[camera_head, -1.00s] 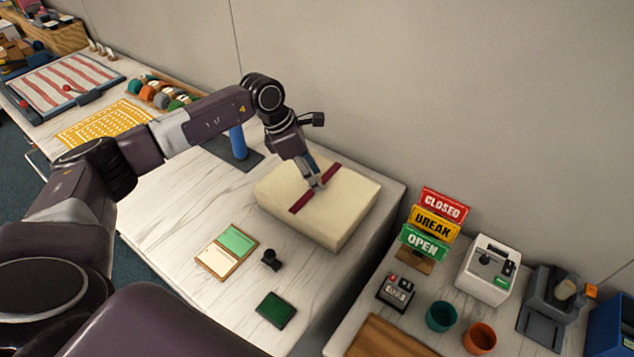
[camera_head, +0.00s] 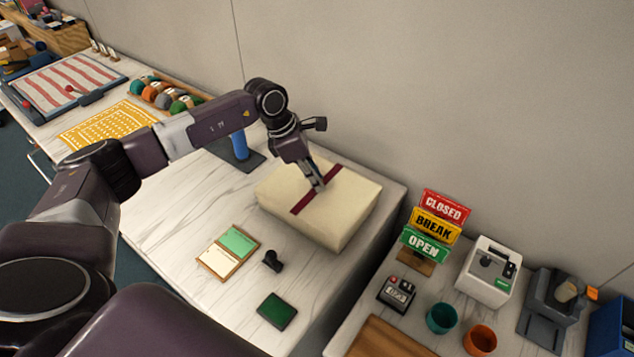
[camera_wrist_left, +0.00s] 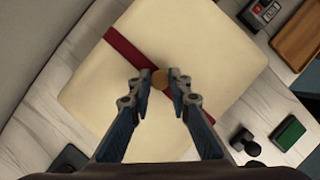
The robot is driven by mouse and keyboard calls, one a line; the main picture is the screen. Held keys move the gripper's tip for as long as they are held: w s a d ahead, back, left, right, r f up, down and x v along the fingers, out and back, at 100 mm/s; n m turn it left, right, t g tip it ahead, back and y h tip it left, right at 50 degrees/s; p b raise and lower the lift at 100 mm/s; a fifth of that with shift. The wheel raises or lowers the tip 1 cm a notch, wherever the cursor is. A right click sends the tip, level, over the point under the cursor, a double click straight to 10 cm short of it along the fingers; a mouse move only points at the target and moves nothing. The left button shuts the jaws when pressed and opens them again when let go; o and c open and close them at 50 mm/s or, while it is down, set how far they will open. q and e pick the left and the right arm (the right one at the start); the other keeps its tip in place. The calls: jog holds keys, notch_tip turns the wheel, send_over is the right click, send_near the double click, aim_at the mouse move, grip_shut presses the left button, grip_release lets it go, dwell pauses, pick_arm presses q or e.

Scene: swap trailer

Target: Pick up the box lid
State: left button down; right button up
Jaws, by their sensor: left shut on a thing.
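The cream box lid (camera_head: 342,205) with a dark red band across its top sits on the box at the right end of the white marbled table. Lid and box look like one cream block, and I cannot make out a gap between them. My left gripper (camera_head: 319,187) points down at the middle of the lid, at the red band. In the left wrist view the lid (camera_wrist_left: 215,50) fills the middle, and the gripper (camera_wrist_left: 160,80) is shut on a small round brown knob (camera_wrist_left: 160,79) on the band. My right gripper is not in view.
A green and cream card holder (camera_head: 228,251), a black stamp (camera_head: 272,260) and a green pad (camera_head: 276,310) lie in front of the box. A blue post (camera_head: 239,146) stands behind left. CLOSED, BREAK and OPEN signs (camera_head: 435,225) stand on the right table.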

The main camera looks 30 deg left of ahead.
pick_arm(q)
notch_tip(320, 180, up, 18)
jog(key=b, duration=0.4)
notch_tip(320, 180, down, 9)
jog(key=p, duration=1.1)
jog(key=shift+f, duration=0.1)
jog(key=shift+f+b, duration=0.55)
jog(key=shift+f, duration=0.95)
jog(key=shift+f+b, duration=1.3)
jog(key=shift+f, duration=0.6)
jog(key=shift+r+b, duration=0.1)
jog(key=shift+b, duration=0.3)
jog(key=shift+f+b, duration=1)
jog(key=shift+b, duration=0.1)
dwell(0.3)
